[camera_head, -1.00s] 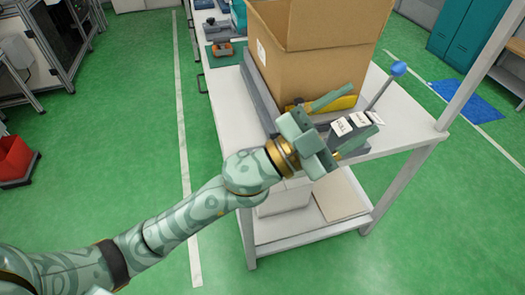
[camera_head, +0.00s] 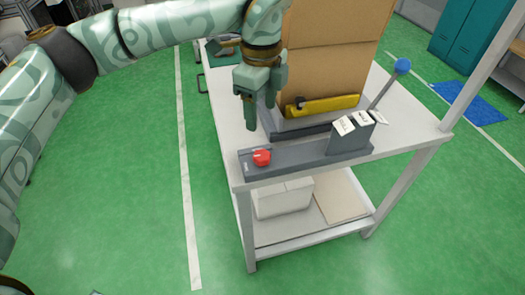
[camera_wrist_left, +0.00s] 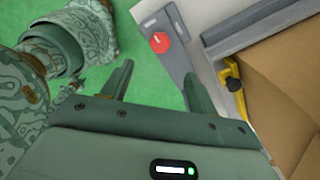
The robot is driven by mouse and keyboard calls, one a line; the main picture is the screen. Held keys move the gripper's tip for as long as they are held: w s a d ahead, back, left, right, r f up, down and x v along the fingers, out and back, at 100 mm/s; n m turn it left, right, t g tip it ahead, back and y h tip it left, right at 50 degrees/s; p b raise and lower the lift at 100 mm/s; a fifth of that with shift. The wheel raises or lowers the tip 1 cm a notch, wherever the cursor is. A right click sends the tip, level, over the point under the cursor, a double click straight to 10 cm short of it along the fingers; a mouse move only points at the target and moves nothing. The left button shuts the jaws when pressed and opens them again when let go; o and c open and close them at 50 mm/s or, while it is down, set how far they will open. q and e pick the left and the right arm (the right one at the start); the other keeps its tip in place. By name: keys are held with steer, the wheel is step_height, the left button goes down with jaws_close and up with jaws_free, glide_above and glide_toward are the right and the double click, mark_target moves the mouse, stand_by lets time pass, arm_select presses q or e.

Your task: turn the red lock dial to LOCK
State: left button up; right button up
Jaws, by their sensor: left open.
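The red lock dial (camera_head: 261,157) sits at the left end of a grey control panel (camera_head: 290,157) on the table's front edge. In the left wrist view the dial (camera_wrist_left: 160,42) shows as a red knob with a light pointer mark, beyond my fingers. Its label is too small to read. My left gripper (camera_head: 259,112) hangs fingers down above and behind the dial, apart from it. It is open and empty, with both fingers spread in the left wrist view (camera_wrist_left: 155,85). My right gripper is not in view.
A cardboard box (camera_head: 325,55) stands just behind the panel, with a yellow clamp (camera_head: 322,105) at its front. A grey block with white tags (camera_head: 350,134) and a blue-knobbed lever (camera_head: 402,66) stand at the right. The table top (camera_head: 405,120) is clear at the right.

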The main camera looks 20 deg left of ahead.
mark_target(262, 155)
arm_select(q)
step_height(262, 155, down, 13)
steer(key=b, duration=0.4)
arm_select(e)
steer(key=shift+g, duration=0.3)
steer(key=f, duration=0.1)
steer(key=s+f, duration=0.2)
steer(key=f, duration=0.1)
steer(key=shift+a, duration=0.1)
arm_select(q)
steer(key=shift+r, duration=0.1)
steer(key=c, duration=1)
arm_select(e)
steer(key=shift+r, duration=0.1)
